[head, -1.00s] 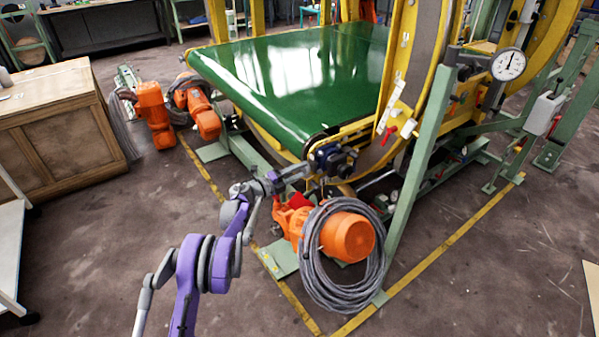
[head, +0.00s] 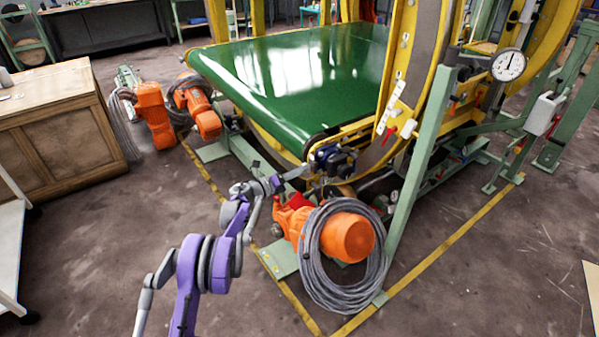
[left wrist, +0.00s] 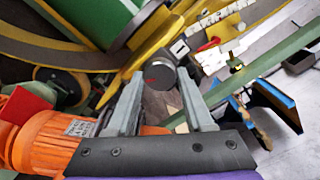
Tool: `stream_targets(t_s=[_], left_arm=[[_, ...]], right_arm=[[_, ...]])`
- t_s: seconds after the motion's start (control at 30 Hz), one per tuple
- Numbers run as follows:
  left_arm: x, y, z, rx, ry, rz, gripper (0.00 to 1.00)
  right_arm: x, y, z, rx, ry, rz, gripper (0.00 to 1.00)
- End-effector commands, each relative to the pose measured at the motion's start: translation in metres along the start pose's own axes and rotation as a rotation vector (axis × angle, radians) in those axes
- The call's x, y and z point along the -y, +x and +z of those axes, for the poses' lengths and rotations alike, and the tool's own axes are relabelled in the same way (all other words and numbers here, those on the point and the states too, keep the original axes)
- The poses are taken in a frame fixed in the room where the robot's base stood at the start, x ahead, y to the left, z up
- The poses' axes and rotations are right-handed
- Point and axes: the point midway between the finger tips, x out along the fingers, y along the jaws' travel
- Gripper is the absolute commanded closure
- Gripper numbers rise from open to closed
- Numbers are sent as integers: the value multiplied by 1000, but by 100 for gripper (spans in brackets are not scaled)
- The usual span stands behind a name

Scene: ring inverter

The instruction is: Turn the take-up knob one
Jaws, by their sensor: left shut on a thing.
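The take-up knob (left wrist: 159,74), a dark grey round knob with a small red mark on its face, shows in the left wrist view between my two grey fingertips. My left gripper (left wrist: 160,88) is shut on it. In the head view my left gripper (head: 298,172) reaches to the dark blue take-up block (head: 331,160) at the near corner of the green belt. The knob is too small and too hidden to make out there. My right gripper is in neither current view.
The green belt (head: 300,75) lies behind the gripper. A green post (head: 420,160) and dial gauge (head: 508,65) are to the right.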

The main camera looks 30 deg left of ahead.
Motion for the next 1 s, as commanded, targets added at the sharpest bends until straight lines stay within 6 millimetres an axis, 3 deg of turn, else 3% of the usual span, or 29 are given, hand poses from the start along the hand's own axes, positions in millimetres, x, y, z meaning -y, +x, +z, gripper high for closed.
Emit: stream_targets(t_s=[0.3,0.33,0.47,0.8,1.0], left_arm=[[-1,0,-2,-4,2,0,100],[-1,0,-2,-4,2,0,43],[0,0,-1,-3,1,0,19],[0,-3,0,-1,0,0,18],[0,-30,1,1,0,1,18]], right_arm=[[0,0,0,0,0,0,50],[0,0,0,0,0,0,50],[0,0,0,0,0,0,50],[0,0,0,0,0,0,50],[0,-5,-1,-2,0,0,50]])
